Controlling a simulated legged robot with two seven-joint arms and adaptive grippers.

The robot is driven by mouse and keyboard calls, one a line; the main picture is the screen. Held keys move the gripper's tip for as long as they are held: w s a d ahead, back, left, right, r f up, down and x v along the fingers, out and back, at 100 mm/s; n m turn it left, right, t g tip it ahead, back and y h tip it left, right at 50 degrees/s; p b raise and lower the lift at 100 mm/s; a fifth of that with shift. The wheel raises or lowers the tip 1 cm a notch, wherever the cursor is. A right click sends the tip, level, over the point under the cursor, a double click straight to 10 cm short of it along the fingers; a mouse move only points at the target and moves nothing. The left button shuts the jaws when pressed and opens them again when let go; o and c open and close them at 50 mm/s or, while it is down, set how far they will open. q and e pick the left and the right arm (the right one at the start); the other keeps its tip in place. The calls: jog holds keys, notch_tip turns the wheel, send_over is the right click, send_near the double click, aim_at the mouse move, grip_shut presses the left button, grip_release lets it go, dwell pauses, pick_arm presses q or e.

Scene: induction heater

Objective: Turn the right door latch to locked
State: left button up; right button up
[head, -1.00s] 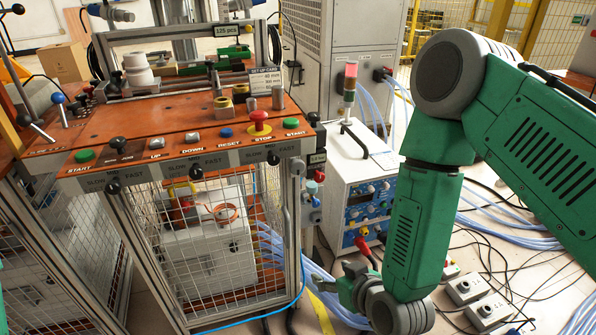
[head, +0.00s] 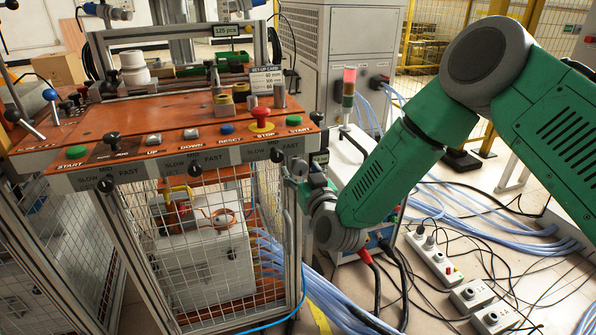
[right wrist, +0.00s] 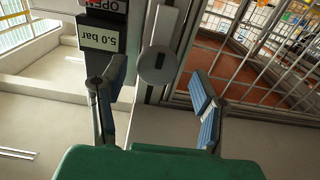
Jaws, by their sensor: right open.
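The right door latch (right wrist: 158,66) shows in the right wrist view as a round grey knob with a short bar, on the grey door post beside the mesh. Its bar lies along the post; I cannot read whether it stands at locked. My right gripper (right wrist: 160,92) is open, its two blue-padded fingers apart on either side of the knob, with no clear contact. In the head view my right gripper (head: 308,181) is at the right front post of the machine, small and partly hidden by its own wrist. My left gripper is out of view.
The orange control panel (head: 170,140) with knobs and buttons overhangs the mesh door (head: 205,260). A white cabinet (head: 345,160) stands behind my right arm. Cables and power strips (head: 435,262) cover the floor at right.

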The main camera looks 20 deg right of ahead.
jog(key=shift+w, duration=1.2)
jog(key=shift+d, duration=0.3)
jog(key=shift+a, duration=0.2)
jog(key=c, duration=1.2)
